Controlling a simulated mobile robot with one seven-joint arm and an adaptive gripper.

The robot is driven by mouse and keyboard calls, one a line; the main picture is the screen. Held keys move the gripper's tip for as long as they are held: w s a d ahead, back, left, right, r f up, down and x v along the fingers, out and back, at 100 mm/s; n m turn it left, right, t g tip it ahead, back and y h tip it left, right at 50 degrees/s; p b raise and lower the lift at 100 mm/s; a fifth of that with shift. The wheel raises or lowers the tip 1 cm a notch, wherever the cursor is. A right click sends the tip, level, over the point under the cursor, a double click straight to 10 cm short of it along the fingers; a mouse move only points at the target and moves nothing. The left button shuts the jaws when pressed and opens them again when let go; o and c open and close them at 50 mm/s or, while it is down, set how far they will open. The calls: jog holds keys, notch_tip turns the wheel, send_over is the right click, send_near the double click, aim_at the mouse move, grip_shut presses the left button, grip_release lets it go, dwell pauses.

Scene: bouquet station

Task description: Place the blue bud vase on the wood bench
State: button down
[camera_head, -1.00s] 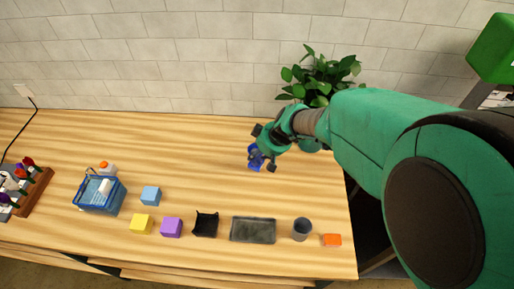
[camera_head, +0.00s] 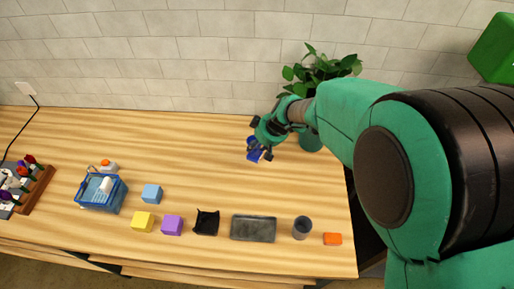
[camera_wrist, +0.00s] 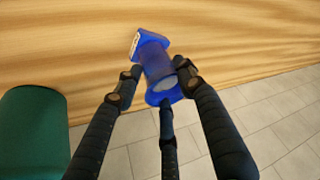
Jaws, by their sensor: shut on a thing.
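The blue bud vase (camera_head: 252,153) is held at the end of my arm over the back right part of the wood bench (camera_head: 190,150). My gripper (camera_head: 262,151) is shut on it. In the wrist view the vase (camera_wrist: 156,62) lies between the dark fingers of my gripper (camera_wrist: 157,75), with its wider end with a pale face pointing away toward the bench surface (camera_wrist: 60,50). The vase looks tilted in the head view. I cannot tell whether it touches the bench. My fingers hide part of its sides.
A potted plant (camera_head: 318,72) stands close behind my wrist by the wall. The bench's middle is clear.

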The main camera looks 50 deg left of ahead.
jog(key=shift+f, duration=1.2)
jog(key=shift+f, duration=0.1)
jog(key=c, duration=1.1)
grip_release()
jog(key=v, duration=1.2)
jog(key=shift+p, duration=0.3)
jog(key=shift+w+d, duration=0.1)
